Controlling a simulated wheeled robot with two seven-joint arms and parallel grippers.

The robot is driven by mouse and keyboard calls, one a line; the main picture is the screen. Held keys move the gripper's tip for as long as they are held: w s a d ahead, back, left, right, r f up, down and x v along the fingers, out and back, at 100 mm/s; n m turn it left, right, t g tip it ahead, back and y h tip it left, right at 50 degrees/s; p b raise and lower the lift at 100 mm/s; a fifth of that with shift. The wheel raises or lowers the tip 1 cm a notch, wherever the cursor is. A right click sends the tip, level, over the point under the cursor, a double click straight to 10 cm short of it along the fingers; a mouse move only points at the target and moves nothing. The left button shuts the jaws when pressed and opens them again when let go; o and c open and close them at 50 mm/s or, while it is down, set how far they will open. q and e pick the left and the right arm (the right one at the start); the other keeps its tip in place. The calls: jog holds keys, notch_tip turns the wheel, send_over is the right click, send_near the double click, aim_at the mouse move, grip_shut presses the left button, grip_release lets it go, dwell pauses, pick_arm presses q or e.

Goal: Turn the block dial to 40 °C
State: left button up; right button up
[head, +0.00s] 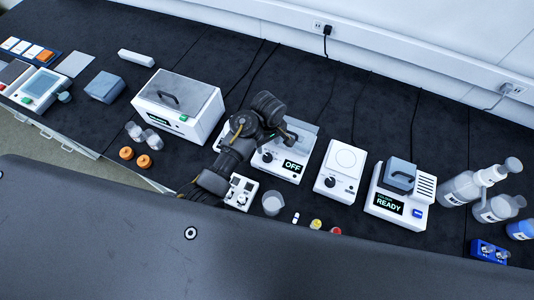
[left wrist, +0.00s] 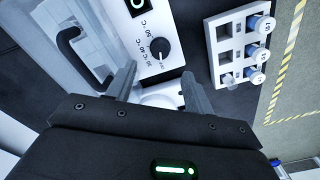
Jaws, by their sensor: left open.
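The block heater (head: 278,171) is a white box with a display reading OFF and a black dial (head: 267,157) on its front. In the left wrist view the dial (left wrist: 160,47) is a round black knob with a ring of °C labels beside it; I cannot read its setting for certain. My left gripper (head: 284,136) is over the block heater. In the left wrist view the gripper (left wrist: 160,74) is open, its fingertips apart on either side below the dial, with nothing held. My arm hides part of the heater's left side. My right gripper is not in view.
A lidded bath (head: 180,103) is at left.

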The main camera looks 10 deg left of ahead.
aim_at(268, 156)
pick_arm(q)
notch_tip(268, 156, down, 9)
jog(key=shift+r, duration=0.2)
jog(key=c, duration=1)
